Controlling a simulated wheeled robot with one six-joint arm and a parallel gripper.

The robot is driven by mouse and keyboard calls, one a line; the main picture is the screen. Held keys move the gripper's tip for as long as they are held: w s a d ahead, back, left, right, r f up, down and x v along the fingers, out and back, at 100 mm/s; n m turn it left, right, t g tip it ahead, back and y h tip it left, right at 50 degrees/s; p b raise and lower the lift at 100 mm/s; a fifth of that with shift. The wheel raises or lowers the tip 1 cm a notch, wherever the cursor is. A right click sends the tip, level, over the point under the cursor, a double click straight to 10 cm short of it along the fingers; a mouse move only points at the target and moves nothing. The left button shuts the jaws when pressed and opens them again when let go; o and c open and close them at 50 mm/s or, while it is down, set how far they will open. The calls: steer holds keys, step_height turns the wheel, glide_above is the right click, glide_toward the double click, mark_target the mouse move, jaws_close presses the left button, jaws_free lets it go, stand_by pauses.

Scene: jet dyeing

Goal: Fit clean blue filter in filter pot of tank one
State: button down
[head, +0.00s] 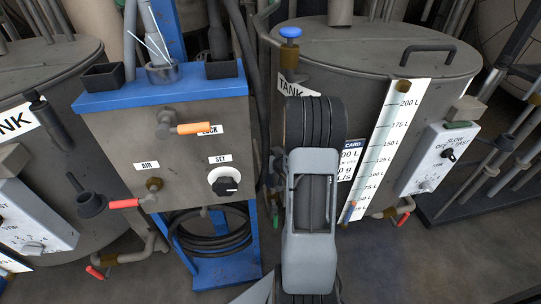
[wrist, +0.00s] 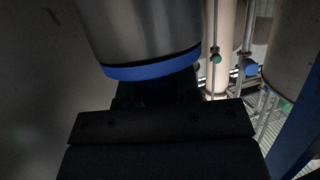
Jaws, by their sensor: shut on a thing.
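In the wrist view a grey metal cylinder with a blue band at its lower end, the blue filter (wrist: 145,38), is right at the jaws of my gripper (wrist: 155,92). My gripper is shut on it; the dark jaws hide part of its lower end. In the head view my arm covers the middle, and the gripper and filter are hidden behind it. Tanks stand at right (head: 350,75) and left (head: 55,75). Both "TANK" labels are partly cut off or covered, so I cannot tell which is one. I cannot make out the filter pot with certainty.
A control panel (head: 135,130) with a blue top and valve handles stands between the tanks. A blue knob (head: 290,33) rises at the right tank's rim. A switch box (head: 437,155) sits beside the level scale (head: 390,130).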

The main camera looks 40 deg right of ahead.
steer(key=c, duration=0.8)
jaws_free()
steer(key=shift+o, duration=0.2)
steer(key=p+v, duration=0.2)
steer(key=v, duration=0.5)
steer(key=shift+s, duration=0.2)
